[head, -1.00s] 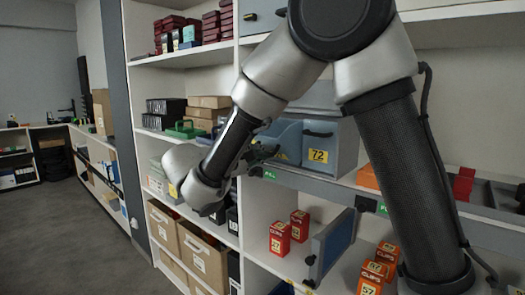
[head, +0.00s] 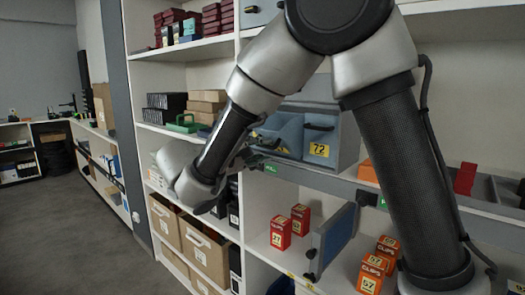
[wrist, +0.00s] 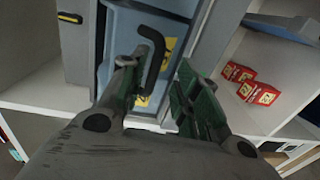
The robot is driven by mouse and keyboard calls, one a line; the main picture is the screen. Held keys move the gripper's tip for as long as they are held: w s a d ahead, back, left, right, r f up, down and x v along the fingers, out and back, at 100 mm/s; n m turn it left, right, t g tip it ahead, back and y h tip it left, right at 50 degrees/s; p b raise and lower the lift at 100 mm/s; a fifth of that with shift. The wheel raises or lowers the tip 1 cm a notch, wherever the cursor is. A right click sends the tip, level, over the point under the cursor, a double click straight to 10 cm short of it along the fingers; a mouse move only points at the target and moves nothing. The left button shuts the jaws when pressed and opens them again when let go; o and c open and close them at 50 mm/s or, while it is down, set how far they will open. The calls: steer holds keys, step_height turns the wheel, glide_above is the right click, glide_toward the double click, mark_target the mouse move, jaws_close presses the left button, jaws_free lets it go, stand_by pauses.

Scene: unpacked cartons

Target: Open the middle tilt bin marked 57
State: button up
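The tilt bin unit (head: 322,107) is blue-grey and stands on a shelf. Its right bin (head: 319,151) has a black handle and a yellow label reading 72. The bin left of it, the middle bin (head: 284,134), appears tilted outward, with its upper inside showing. Its yellow label is partly visible and I cannot read it. My gripper (head: 246,157) is in front of the unit's left part and hides bins there. In the wrist view my gripper (wrist: 158,82) has its fingers apart, with a black bin handle (wrist: 153,48) between or just beyond them. I cannot tell whether they touch it.
Red boxes (head: 281,232) and orange clip boxes (head: 371,272) stand on the shelf below. A blue-grey panel (head: 333,240) stands upright between them. Cardboard cartons (head: 205,250) fill the lower left shelves. Floor is free at the left.

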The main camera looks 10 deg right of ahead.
steer(key=f+v, duration=0.1)
steer(key=v, duration=0.9)
steer(key=shift+a+r, duration=0.15)
steer(key=shift+r, duration=0.3)
steer(key=shift+s, duration=0.15)
steer(key=s+d+f+n+g+y, duration=0.3)
steer(key=s+d+f+g+y, duration=0.4)
steer(key=d+f, duration=0.45)
steer(key=s+d+r+m+y, duration=0.2)
steer(key=s+d+m+y, duration=0.1)
steer(key=s+d+m, duration=0.2)
steer(key=s+d+r+m+t+y, duration=0.1)
steer(key=s+d+r+m+y, duration=0.2)
steer(key=s+d, duration=0.6)
steer(key=d+m, duration=0.2)
steer(key=d, duration=0.2)
steer(key=shift+d+y, duration=0.25)
steer(key=shift+y, duration=0.15)
